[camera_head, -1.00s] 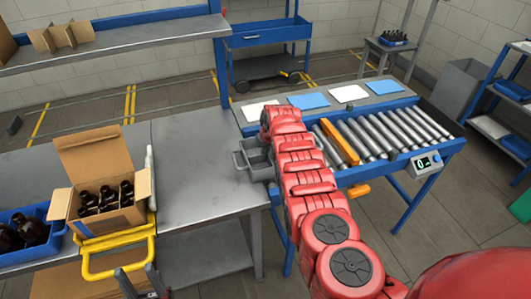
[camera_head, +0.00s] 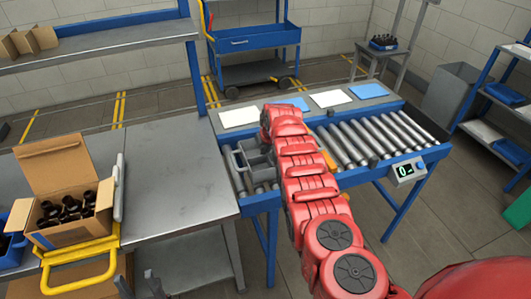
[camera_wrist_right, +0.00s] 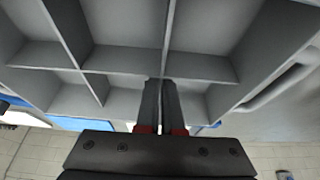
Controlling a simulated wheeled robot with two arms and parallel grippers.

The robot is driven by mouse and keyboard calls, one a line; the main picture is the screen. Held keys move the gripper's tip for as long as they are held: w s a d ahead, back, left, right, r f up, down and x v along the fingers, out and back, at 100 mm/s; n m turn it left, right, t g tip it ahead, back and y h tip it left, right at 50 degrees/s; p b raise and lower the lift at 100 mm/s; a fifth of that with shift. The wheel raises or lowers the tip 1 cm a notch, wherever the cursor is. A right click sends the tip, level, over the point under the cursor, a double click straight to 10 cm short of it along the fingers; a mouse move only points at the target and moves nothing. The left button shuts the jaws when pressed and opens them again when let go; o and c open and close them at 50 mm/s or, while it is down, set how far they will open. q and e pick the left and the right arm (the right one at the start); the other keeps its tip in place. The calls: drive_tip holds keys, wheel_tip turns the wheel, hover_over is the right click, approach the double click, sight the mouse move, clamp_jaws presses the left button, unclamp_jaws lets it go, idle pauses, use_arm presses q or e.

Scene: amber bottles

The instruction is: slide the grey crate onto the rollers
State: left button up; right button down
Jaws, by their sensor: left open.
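The grey crate (camera_head: 239,160), with open compartments, sits at the left end of the rollers (camera_head: 352,142), beside the steel table. My right arm covers its right part in the head view. In the right wrist view the crate's dividers (camera_wrist_right: 122,60) fill the upper part. My right gripper (camera_wrist_right: 160,84) has its fingers close together at a divider and is shut on the crate; the head view hides its fingers behind the arm. My left gripper (camera_head: 138,284) is open and empty at the bottom edge of the head view, near the yellow handle.
A cardboard box (camera_head: 72,225) of amber bottles stands on a yellow frame (camera_head: 85,255) at left. The steel table (camera_head: 170,180) is bare between box and rollers. White and blue sheets (camera_head: 330,98) line the far side.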

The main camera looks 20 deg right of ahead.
drive_tip(key=c, duration=1)
unclamp_jaws()
drive_tip(key=shift+r, duration=0.15)
drive_tip(key=shift+s+r, duration=0.15)
drive_tip(key=shift+r, duration=0.05)
drive_tip(key=p+v, duration=0.1)
drive_tip(key=v, duration=0.1)
drive_tip(key=shift+r, duration=0.3)
drive_tip(key=shift+b+v, duration=0.85)
drive_tip(key=shift+v, duration=6.25)
